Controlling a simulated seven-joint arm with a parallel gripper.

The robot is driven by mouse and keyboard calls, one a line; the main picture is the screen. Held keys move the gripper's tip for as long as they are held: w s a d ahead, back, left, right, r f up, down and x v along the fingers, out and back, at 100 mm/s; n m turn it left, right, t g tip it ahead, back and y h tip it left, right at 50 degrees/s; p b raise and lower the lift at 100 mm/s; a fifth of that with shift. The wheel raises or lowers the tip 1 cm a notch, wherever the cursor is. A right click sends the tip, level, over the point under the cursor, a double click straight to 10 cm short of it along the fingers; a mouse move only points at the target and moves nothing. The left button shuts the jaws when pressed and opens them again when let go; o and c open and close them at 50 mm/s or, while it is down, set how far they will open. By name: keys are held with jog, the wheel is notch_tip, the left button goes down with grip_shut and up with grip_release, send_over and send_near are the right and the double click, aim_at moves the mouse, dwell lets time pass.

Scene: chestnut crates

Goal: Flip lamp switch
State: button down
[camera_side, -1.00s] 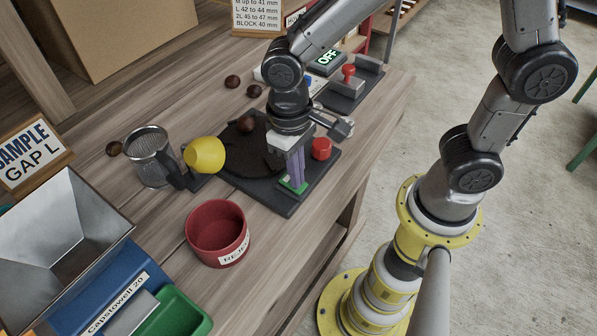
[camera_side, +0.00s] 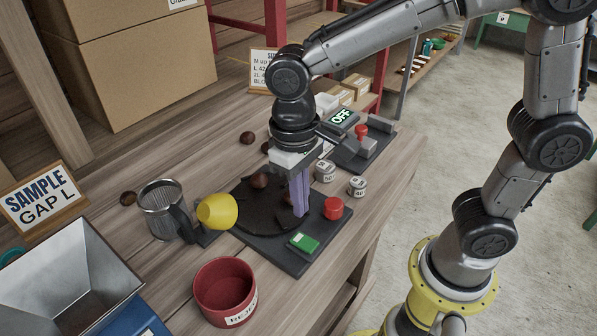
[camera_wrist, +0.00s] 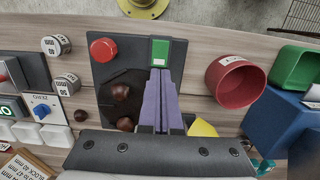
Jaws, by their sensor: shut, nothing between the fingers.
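A green switch with a pale mark (camera_side: 305,242) sits at the front corner of a dark base plate (camera_side: 284,262). It also shows in the wrist view (camera_wrist: 160,48), just beyond my fingertips. I cannot tell which way it is set. A yellow rounded head (camera_side: 217,211), perhaps the lamp, stands at the plate's left; its edge shows in the wrist view (camera_wrist: 203,128). My gripper (camera_side: 300,212) is shut and empty, its purple fingers pointing down beside the dark disc. The fingertips (camera_wrist: 160,72) appear apart from the switch, on its disc side.
A red button (camera_side: 333,208) is on the same plate. Brown chestnuts (camera_side: 260,180) lie around the disc. A metal mesh cup (camera_side: 160,208) and red reject bowl (camera_side: 224,290) stand left.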

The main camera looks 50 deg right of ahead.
notch_tip(320, 180, up, 6)
jog(key=r, duration=0.1)
send_over(310, 244)
jog(key=w, duration=0.3)
jog(key=shift+s+a+f, duration=0.1)
jog(key=shift+s+f, duration=0.1)
jog(key=shift+f, duration=0.05)
jog(key=shift+s, duration=0.7)
jog(key=f, duration=0.9)
jog(key=s+f, duration=0.1)
jog(key=f, duration=0.4)
